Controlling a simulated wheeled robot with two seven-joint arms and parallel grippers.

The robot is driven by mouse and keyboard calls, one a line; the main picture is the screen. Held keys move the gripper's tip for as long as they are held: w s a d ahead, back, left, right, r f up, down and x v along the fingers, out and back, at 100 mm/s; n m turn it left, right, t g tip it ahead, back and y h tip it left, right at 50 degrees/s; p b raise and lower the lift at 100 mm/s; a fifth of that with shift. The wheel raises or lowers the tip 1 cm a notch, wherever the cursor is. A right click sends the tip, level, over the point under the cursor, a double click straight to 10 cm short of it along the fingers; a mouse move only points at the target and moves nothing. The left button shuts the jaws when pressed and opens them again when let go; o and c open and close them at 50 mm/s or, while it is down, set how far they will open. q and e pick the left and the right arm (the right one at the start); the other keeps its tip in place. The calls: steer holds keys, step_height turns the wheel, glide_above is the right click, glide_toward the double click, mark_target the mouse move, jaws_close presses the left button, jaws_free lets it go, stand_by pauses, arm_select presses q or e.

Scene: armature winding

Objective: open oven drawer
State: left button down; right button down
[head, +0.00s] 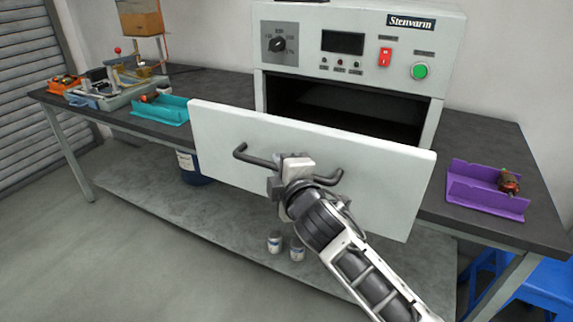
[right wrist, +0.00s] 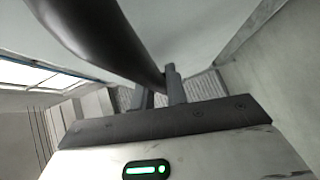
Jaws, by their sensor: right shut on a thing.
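The oven (head: 350,45) stands on the dark workbench, with a control panel on top and a dark open cavity below. Its white drawer front (head: 310,150) is pulled well out from the oven body, and the opening behind it shows. A dark bar handle (head: 256,159) runs across the drawer front. My right gripper (head: 290,170) is shut on the handle near its middle. In the right wrist view the dark handle bar (right wrist: 110,40) passes close by the gripper fingers (right wrist: 160,90). My left gripper is not in view.
A purple tray (head: 480,204) with a small part stands right of the oven. A teal tray (head: 160,112) and a winding fixture (head: 120,88) are on the left of the bench (head: 85,108).

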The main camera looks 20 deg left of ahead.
steer(key=c, duration=1.4)
jaws_free()
steer(key=v, duration=1.6)
steer(key=shift+f, duration=0.1)
steer(key=s+d+f+m+h, duration=0.1)
steer(key=d+f+m, duration=0.35)
steer(key=f, duration=0.25)
steer(key=d+f+m+h, duration=0.2)
steer(key=d+f+m, duration=0.2)
steer(key=f+m, duration=0.2)
steer(key=s+d+f+m+g+h, duration=0.2)
steer(key=s+d+f+m+h, duration=0.1)
steer(key=s+d+f+m, duration=0.7)
steer(key=s+d+f, duration=0.1)
steer(key=d+f, duration=0.3)
steer(key=f, duration=0.1)
steer(key=shift+s+d+m+g+h, duration=0.3)
steer(key=shift+s+m+g+h, duration=0.05)
steer(key=shift+s+g+h, duration=0.05)
